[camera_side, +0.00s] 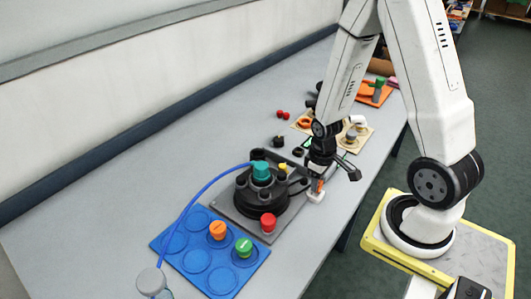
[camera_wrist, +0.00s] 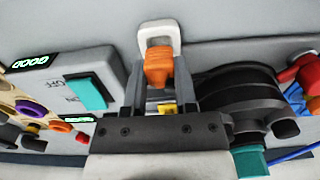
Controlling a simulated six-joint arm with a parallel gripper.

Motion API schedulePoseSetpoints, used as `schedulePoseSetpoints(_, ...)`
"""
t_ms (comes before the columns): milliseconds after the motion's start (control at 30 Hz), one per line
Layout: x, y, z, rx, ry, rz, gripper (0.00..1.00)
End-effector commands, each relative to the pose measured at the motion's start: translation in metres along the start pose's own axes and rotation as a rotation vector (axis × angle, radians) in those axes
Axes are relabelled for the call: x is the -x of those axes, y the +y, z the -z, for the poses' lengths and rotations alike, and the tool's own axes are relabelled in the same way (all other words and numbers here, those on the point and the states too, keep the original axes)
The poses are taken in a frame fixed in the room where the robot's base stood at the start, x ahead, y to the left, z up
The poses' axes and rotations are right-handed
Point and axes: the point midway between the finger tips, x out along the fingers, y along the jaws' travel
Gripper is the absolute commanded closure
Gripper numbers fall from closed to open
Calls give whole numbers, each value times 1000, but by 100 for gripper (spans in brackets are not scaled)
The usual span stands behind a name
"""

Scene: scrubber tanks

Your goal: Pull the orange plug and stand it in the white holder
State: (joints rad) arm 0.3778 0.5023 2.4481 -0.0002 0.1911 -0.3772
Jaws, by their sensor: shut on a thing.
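My gripper (camera_side: 320,176) points down beside the round black tank unit, at the table's right side. It is shut on the small orange plug (camera_side: 318,186). In the wrist view the orange plug (camera_wrist: 158,68) sits between the two fingers, its far end overlapping the opening of the white holder (camera_wrist: 160,32). In the side view the white holder (camera_side: 315,197) is directly below the plug. The plug looks roughly upright there. Its lower end is hidden, so I cannot tell how deep it sits in the holder.
The black tank unit (camera_side: 262,193) with a teal cap (camera_side: 261,172) and blue hose stands close left of my gripper. A red plug (camera_side: 268,221) is in front. A blue tray (camera_side: 190,252) holds orange and green caps. A switch box (camera_wrist: 65,75) is nearby.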

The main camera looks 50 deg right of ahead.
Motion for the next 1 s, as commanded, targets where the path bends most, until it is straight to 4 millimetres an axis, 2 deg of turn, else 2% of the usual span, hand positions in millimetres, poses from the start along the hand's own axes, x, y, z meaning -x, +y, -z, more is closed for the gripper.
schedulePoseSetpoints(633, -18, 0, 0, 0, -1, 0, 100)
schedulePoseSetpoints(1000, -20, 0, 0, 0, 0, 0, 100)
